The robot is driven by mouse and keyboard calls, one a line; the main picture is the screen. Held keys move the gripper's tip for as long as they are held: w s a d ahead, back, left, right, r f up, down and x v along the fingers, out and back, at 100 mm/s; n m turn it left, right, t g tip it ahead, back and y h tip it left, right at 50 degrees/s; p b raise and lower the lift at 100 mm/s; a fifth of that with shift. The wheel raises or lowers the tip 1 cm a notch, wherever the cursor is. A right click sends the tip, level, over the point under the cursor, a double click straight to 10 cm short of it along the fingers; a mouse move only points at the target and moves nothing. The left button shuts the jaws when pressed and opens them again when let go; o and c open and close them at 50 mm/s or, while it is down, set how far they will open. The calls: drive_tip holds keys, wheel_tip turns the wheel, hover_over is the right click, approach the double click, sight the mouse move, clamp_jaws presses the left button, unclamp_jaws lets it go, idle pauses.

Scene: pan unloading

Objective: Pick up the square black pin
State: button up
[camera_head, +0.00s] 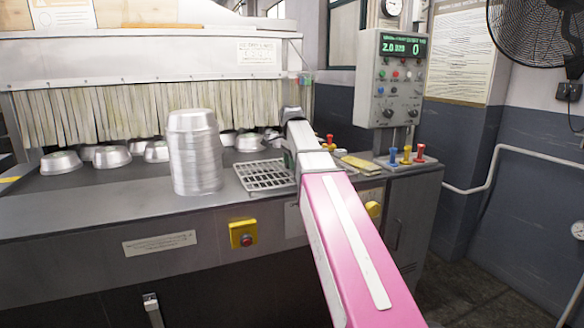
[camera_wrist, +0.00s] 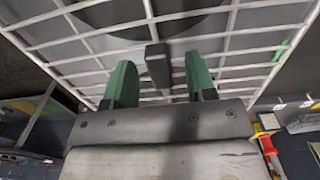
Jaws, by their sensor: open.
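The square black pin (camera_wrist: 157,68) is a dark, square-ended post between the two green fingers of my gripper (camera_wrist: 159,62) in the wrist view. The fingers are open, with a gap on each side of the pin. The pin appears in front of a white wire rack (camera_wrist: 80,62); whether it touches the rack I cannot tell. I cannot make out the pin in the head view, where my pink arm covers part of the counter.
In the head view, a tall stack of silver pans (camera_head: 196,155) stands left of the wire rack (camera_head: 262,175). Several loose pans (camera_head: 112,157) lie by the strip curtain (camera_head: 80,118). Coloured pegs (camera_head: 407,155) and a control box (camera_head: 390,80) are at right.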

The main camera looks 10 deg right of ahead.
clamp_jaws()
drive_tip(key=shift+r, duration=0.1)
